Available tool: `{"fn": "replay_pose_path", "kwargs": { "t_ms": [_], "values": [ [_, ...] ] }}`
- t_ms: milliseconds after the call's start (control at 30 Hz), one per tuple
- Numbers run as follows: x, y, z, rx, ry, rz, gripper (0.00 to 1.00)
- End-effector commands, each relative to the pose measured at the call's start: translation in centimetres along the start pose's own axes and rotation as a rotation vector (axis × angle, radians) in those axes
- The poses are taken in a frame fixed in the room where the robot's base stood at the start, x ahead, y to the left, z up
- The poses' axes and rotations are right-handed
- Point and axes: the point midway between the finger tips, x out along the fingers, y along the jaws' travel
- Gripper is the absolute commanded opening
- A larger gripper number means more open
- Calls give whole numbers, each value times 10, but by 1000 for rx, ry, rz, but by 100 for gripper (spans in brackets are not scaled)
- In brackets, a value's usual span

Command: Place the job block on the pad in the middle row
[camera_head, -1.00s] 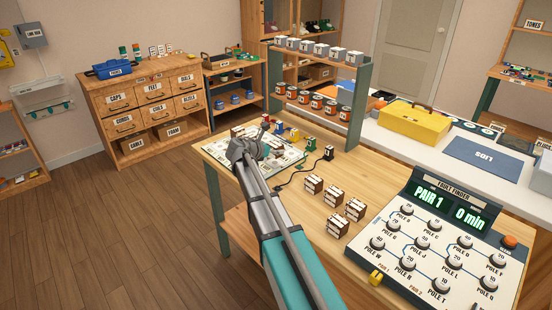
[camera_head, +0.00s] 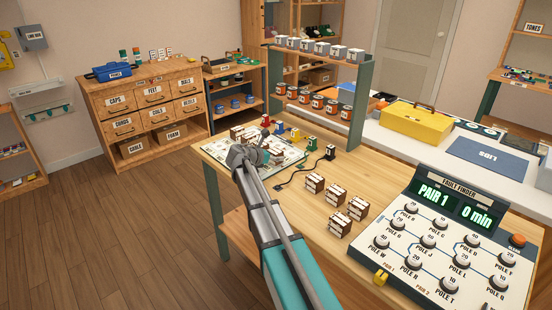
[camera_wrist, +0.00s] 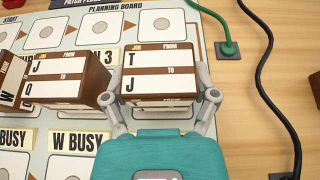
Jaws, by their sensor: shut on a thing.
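My gripper (camera_wrist: 160,98) is shut on a brown-and-white job block (camera_wrist: 160,62) marked from T to J. In the wrist view the held block is over the planning board (camera_wrist: 198,22), and I cannot tell if it touches the board. Another job block (camera_wrist: 65,75), marked from J to Q, is close beside it on the left, with part of one more at the left edge. Pads with round spots show in the row above the blocks, such as one pad (camera_wrist: 160,22). The board's surface under the held block is hidden. In the head view my gripper (camera_head: 248,155) is over the board.
Several more job blocks (camera_head: 337,195) stand on the bare tabletop right of the board. Green and black cables with a green plug (camera_wrist: 227,50) lie right of the board. The fault finder panel (camera_head: 445,245) is at the right. A shelf rack (camera_head: 358,105) stands behind.

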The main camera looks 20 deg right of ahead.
Motion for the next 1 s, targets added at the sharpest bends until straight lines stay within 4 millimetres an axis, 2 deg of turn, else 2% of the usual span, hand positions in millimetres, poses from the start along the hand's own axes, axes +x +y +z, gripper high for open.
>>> {"fn": "replay_pose_path", "kwargs": {
  "t_ms": [367, 400, 500, 1000],
  "values": [
    [2, 0, -3, 0, 0, 0, 27],
    [1, 0, -2, 0, 0, 0, 82],
    [1, 0, -2, 0, 0, 0, 100],
    [0, 0, -1, 0, 0, 0, 100]
  ]
}}
